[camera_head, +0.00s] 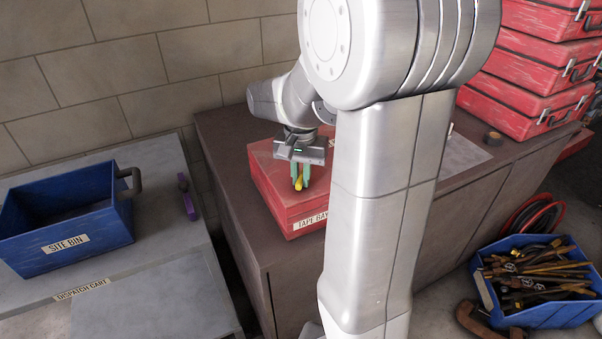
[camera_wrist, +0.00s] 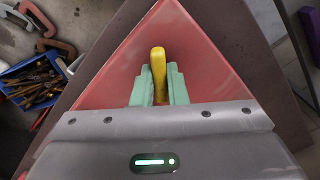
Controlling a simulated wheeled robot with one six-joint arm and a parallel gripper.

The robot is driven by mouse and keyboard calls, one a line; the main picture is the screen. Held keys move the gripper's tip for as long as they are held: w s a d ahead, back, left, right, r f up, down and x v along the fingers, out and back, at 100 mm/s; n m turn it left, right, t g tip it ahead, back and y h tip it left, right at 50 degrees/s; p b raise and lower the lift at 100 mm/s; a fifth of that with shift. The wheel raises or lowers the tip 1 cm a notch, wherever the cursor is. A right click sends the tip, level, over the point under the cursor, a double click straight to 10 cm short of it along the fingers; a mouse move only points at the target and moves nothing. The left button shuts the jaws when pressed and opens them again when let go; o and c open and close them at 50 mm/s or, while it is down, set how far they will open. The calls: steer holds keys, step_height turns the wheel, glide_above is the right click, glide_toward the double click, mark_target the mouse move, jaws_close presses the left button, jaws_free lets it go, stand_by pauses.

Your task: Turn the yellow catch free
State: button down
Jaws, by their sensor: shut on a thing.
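The yellow catch (camera_wrist: 158,66) sits on top of the red box labelled "TAPE BAY" (camera_head: 290,205), on a dark brown bench. In the wrist view my gripper (camera_wrist: 158,88) has its green fingers on either side of the catch, shut on it. The catch's rounded tip sticks out beyond the fingers. In the head view the catch (camera_head: 298,182) shows as a small yellow piece between the fingertips of my gripper (camera_head: 299,180). The box's red top (camera_wrist: 120,75) surrounds the catch. My arm hides the box's right side and part of its label in the head view.
A blue "SITE BIN" (camera_head: 70,240) and a purple block (camera_head: 187,197) stand on the grey dispatch cart (camera_head: 175,300) at left. Red cases (camera_head: 530,75) are stacked at the bench's far right. A blue crate of tools (camera_head: 545,310) is on the floor at right.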

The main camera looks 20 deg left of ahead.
mark_target(301, 176)
steer(key=n, duration=0.3)
steer(key=shift+r+p, duration=0.1)
steer(key=shift+p, duration=0.3)
steer(key=shift+n+p, duration=0.3)
steer(key=shift+n, duration=1.8)
steer(key=c, duration=1.4)
jaws_free()
steer(key=shift+c, duration=0.2)
step_height(301, 176, up, 14)
steer(key=shift+f, duration=0.25)
